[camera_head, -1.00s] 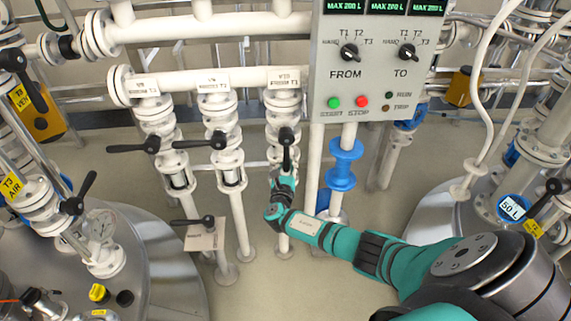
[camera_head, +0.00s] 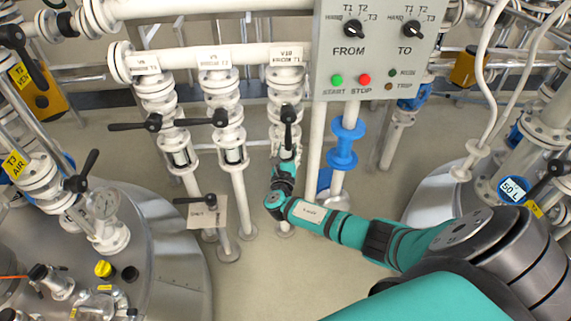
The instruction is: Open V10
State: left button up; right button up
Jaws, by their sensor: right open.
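The V10 valve (camera_head: 282,92) is the rightmost of three white valves under the upper pipe, with a white V10 label (camera_head: 287,57) above it. Its black lever (camera_head: 288,128) points down along its pipe. My right gripper (camera_head: 286,160) is at the lower end of this lever, small and partly hidden by its own wrist. It is open; I cannot tell whether its fingers touch the lever. My left gripper is not in view.
Two similar valves stand to the left, with black levers (camera_head: 137,125) (camera_head: 203,121) pointing left. A grey control panel (camera_head: 375,75) hangs to the right. A tagged lever (camera_head: 196,199) and a steel tank (camera_head: 165,255) are at lower left. Floor below is clear.

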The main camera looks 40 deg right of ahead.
jog(key=v, duration=0.9)
jog(key=shift+f, duration=0.1)
jog(key=s+a+f+m+g+y+p, duration=0.1)
jog(key=s+f+m+g+y, duration=0.15)
jog(key=s+f, duration=0.5)
jog(key=s+f+m+g+y+p, duration=0.1)
jog(key=s+f+m+g+y, duration=0.2)
jog(key=f, duration=0.7)
jog(key=s+a+f+m+g+y, duration=0.1)
jog(key=s+f+m+g, duration=0.15)
jog(key=s+f, duration=0.5)
jog(key=s+a+f+m+g+y+p, duration=0.1)
jog(key=s+a+f+m, duration=0.3)
jog(key=s, duration=0.5)
jog(key=s+a+f+m+g+y, duration=0.1)
jog(key=s+a+f+m+y, duration=0.1)
jog(key=s+m, duration=0.5)
jog(key=s+a+f+m+g+y+p, duration=0.1)
jog(key=s+a+f+m, duration=0.4)
jog(key=s, duration=0.8)
jog(key=shift+s+a+f+m+g+y+p, duration=0.2)
jog(key=shift+a+f+m+g+y+p, duration=0.15)
jog(key=shift+f+m+g+y, duration=0.4)
jog(key=shift+f, duration=0.15)
